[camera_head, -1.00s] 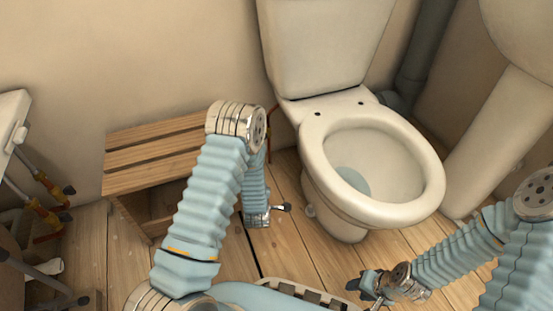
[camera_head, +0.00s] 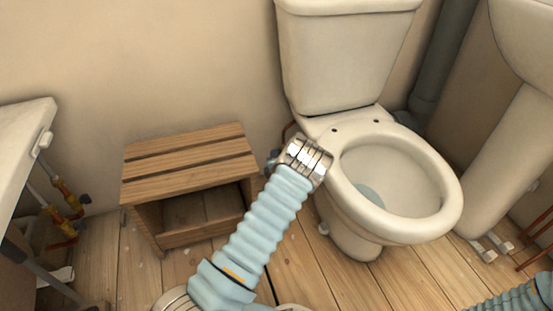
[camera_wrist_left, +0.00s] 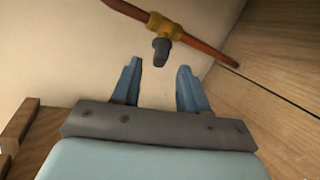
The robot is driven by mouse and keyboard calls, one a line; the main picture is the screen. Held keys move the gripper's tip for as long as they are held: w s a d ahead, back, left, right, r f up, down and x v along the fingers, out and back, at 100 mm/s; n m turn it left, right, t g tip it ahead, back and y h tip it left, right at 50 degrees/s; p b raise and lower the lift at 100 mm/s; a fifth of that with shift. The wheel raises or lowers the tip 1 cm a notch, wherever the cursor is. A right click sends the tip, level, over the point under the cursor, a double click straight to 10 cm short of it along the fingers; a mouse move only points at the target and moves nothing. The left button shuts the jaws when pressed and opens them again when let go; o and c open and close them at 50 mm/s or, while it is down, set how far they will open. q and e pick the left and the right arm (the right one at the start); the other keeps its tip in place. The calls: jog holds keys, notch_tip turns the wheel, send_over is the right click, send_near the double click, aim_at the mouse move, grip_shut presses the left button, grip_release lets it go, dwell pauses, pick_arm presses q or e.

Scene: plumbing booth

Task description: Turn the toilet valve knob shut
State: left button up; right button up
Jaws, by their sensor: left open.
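In the left wrist view, a dark grey valve knob (camera_wrist_left: 161,51) sticks out of a brass valve body (camera_wrist_left: 164,26) on a copper-orange pipe (camera_wrist_left: 205,46). My left gripper (camera_wrist_left: 159,64) is open, with its two blue fingers pointing at the knob. The knob appears between the fingertips and a little beyond them; I cannot tell whether they touch. In the head view, my left arm hides most of this gripper and the knob beside the toilet (camera_head: 345,60). My right gripper is out of view; only part of my right arm shows at the lower right.
A slatted wooden stool (camera_head: 190,165) stands left of my left arm, against the wall. A sink (camera_head: 25,135) with red-and-yellow pipe fittings (camera_head: 68,195) is at the far left. A white pedestal (camera_head: 505,150) stands at the right. Wooden floor (camera_head: 120,270) is bare in front.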

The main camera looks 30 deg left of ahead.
pick_arm(q)
jog(key=shift+x, duration=1.7)
jog(key=shift+c, duration=0.2)
grip_shut()
jog(key=m+t+y, duration=0.2)
jog(key=m, duration=0.1)
jog(key=shift+d+f+t+y, duration=0.15)
jog(key=shift+f+t+y, duration=0.15)
jog(key=shift+o, duration=0.2)
grip_release()
